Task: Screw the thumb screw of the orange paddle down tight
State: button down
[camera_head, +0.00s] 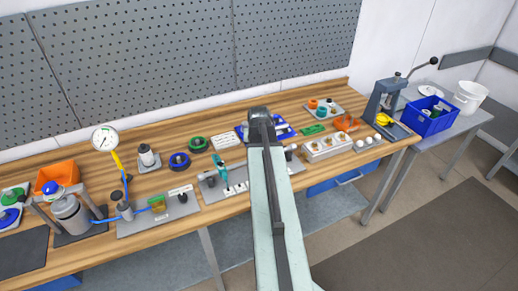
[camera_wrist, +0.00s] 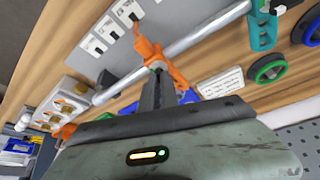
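The orange paddle (camera_wrist: 148,50) sits around a silver shaft (camera_wrist: 205,35) in the wrist view, with orange parts above and below the shaft. My gripper (camera_wrist: 157,72) has its dark fingers right at the paddle's hub, over the shaft. The fingers look close together, but I cannot see whether they hold anything. The thumb screw cannot be made out; the fingers cover that spot. A teal paddle (camera_wrist: 262,32) is farther right along the shaft. In the head view the teal paddle (camera_head: 221,168) shows left of my arm, which hides the orange paddle and my fingertips.
A green ring (camera_wrist: 268,69), a white label (camera_wrist: 222,82) and a white block with several round parts (camera_wrist: 52,96) lie around the shaft. A pressure gauge (camera_head: 105,138) stands left, an arbor press (camera_head: 388,98) right. A pegboard (camera_head: 150,60) rises behind the wooden bench.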

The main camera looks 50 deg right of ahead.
jog(key=shift+w+m, duration=0.15)
jog(key=shift+m, duration=0.15)
dwell(0.4)
jog(key=c, duration=1.6)
grip_release()
jog(key=shift+r, duration=0.1)
jog(key=p+v, duration=0.7)
jog(key=shift+a+r, duration=0.2)
jog(key=shift+r, duration=0.1)
